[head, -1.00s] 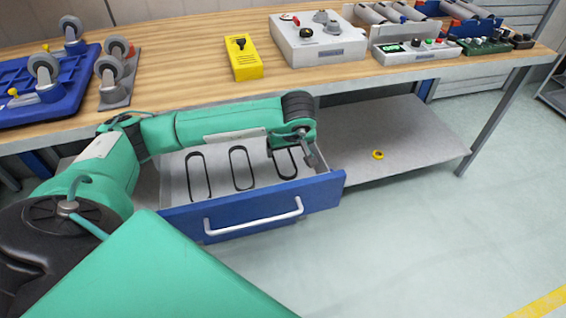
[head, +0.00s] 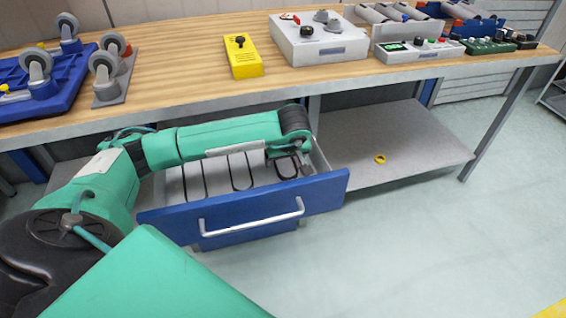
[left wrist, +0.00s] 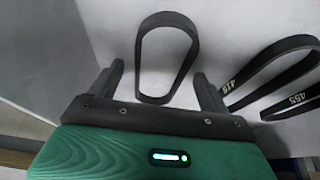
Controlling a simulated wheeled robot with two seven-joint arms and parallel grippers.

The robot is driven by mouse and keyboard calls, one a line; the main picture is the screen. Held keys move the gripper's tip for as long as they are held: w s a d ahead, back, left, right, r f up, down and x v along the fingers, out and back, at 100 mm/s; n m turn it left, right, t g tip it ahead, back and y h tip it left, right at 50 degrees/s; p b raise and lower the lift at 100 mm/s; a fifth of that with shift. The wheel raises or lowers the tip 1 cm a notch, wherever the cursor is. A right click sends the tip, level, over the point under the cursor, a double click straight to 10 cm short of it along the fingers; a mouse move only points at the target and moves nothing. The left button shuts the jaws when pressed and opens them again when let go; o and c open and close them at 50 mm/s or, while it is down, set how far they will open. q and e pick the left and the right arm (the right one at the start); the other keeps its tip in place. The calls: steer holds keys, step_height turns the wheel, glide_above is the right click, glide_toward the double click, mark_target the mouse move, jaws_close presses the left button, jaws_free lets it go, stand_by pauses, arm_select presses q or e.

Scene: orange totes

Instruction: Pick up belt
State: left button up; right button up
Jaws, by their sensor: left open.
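Three black loop belts lie in the open blue-fronted drawer (head: 243,210). In the head view one belt (head: 241,172) is in the middle and another (head: 204,180) is left of it; the right one is partly behind my arm. My left gripper (head: 303,171) is low at the drawer's right end. In the left wrist view the gripper (left wrist: 158,72) is open, its fingers on either side of a belt (left wrist: 167,19) and apart from it. Two other belts (left wrist: 262,62), with white numbers, lie to the right. My right gripper is not seen.
The wooden workbench (head: 180,62) stands above the drawer, with a yellow box (head: 243,65) and grey control box (head: 318,42) on it. A grey lower shelf (head: 400,130) with a yellow ring (head: 380,159) is right of the drawer. The floor in front is clear.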

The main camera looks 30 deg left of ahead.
arm_select(q)
steer(key=c, duration=1.1)
steer(key=shift+o, duration=0.2)
steer(key=shift+r, duration=0.2)
